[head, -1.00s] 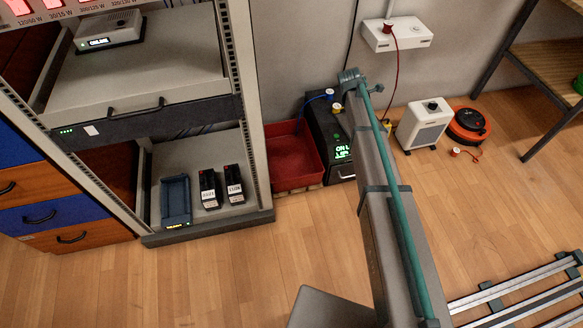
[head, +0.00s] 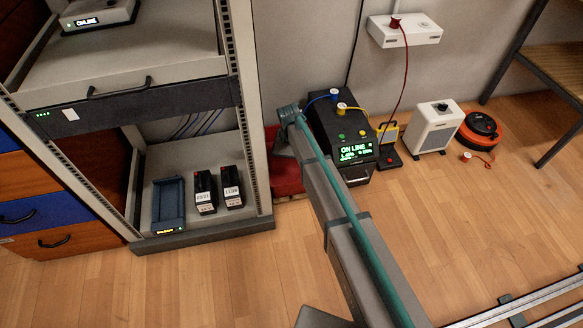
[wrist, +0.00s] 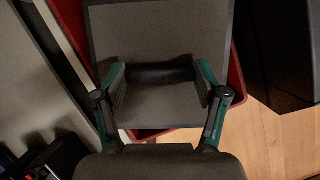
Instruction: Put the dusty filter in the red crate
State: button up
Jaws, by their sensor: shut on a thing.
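The dusty filter (wrist: 160,30) is a flat grey-brown panel with a dark frame, seen close up in the wrist view. My gripper (wrist: 160,74) has its two teal fingers on either side of a dark grip bar on the filter and is shut on it. The red crate (wrist: 236,85) shows behind and around the filter, its red edges out on both sides. In the head view the crate (head: 288,181) is on the floor between rack and black unit, partly covered by my arm. The filter's height over the crate is hard to tell.
The open rack (head: 241,95) stands close left of the crate, with two black battery packs (head: 205,192) on its bottom shelf. The black power unit (head: 345,135) stands close right, with blue and yellow cables. A white heater (head: 433,130) and orange reel (head: 479,131) are farther right.

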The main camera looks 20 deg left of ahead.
aim_at(290, 155)
notch_tip(290, 155, down, 18)
jog(key=b, duration=0.7)
jog(key=shift+b, duration=0.4)
jog(key=shift+r, duration=0.1)
jog(key=o, duration=1.3)
jog(key=p+v, duration=0.5)
jog(key=v, duration=0.7)
jog(key=shift+d, duration=0.1)
